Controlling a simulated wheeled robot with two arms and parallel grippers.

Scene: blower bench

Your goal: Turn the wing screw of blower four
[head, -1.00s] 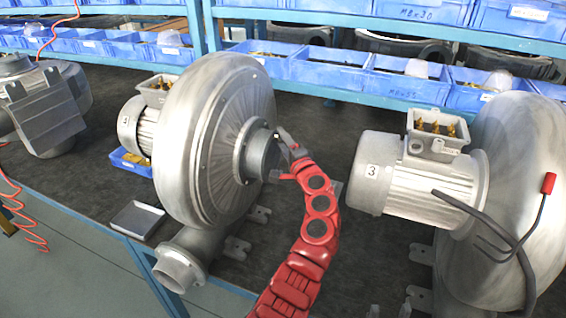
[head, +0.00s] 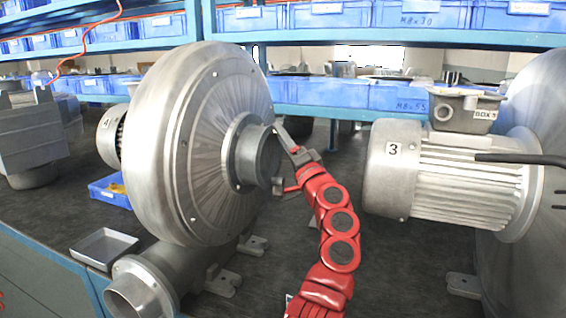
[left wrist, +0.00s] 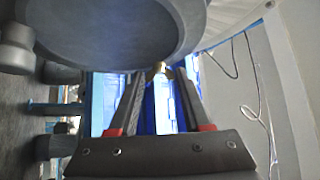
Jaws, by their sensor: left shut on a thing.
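Blower four (head: 205,150) is the large grey blower at left in the head view, with a 4 on its motor (head: 108,135). Its dark inlet collar (head: 262,158) faces right. My left gripper (head: 279,132) reaches up to the collar's right rim. In the left wrist view the collar (left wrist: 110,25) fills the top, and the left gripper (left wrist: 160,75) has its fingertips converging at its edge. They are shut on a small brass-coloured piece, the wing screw (left wrist: 159,66), mostly hidden between them. The wing screw cannot be made out in the head view. My right gripper is not in view.
Another blower with motor (head: 440,175) marked 3 stands close at right. A metal tray (head: 104,248) and a small blue bin (head: 110,190) are at left on the dark bench. Blue bins (head: 400,97) line the shelf behind. Some bench is clear between the blowers.

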